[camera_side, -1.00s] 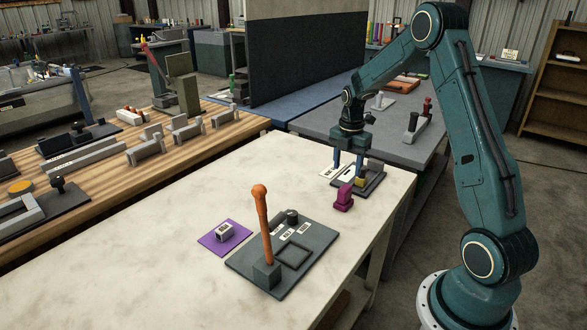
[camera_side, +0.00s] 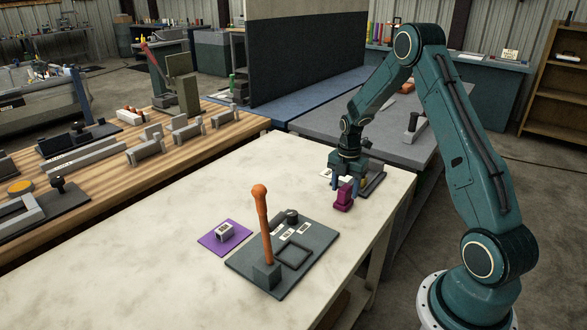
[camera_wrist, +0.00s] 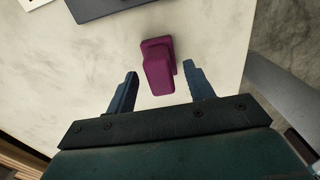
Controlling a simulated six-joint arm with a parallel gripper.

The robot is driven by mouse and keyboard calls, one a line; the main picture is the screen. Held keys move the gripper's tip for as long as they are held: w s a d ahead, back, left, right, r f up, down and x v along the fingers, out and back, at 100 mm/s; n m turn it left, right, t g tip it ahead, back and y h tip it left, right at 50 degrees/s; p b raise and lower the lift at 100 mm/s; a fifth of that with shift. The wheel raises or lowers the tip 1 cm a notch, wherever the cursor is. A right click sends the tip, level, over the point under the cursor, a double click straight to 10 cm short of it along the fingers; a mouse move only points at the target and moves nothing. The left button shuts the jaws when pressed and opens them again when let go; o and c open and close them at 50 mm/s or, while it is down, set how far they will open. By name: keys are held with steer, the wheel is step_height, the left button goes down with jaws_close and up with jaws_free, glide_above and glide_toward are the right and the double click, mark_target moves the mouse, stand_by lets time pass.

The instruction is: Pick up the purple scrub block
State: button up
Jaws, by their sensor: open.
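The purple scrub block (camera_side: 343,197) is a magenta-purple block with a raised, narrower top, standing on the pale marbled table near its right edge. In the wrist view the block (camera_wrist: 158,67) lies ahead of the gap between the two blue fingers. My gripper (camera_side: 345,182) is open, low over the table and just behind the block in the side view. In the wrist view my gripper (camera_wrist: 157,88) has nothing between its fingertips, and they appear apart from the block. The exact height of the fingertips above the table is unclear.
A dark plate (camera_side: 373,183) lies right behind the block, close to my gripper. In front stand a dark board (camera_side: 283,279) with an upright orange lever (camera_side: 262,220) and a purple mat (camera_side: 213,242) bearing a small grey block. The table's left part (camera_side: 150,240) is clear.

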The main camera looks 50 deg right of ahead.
mark_target(345, 188)
steer(key=shift+f, duration=1.3)
steer(key=c, duration=1.1)
steer(key=shift+r, duration=0.15)
step_height(345, 188, up, 20)
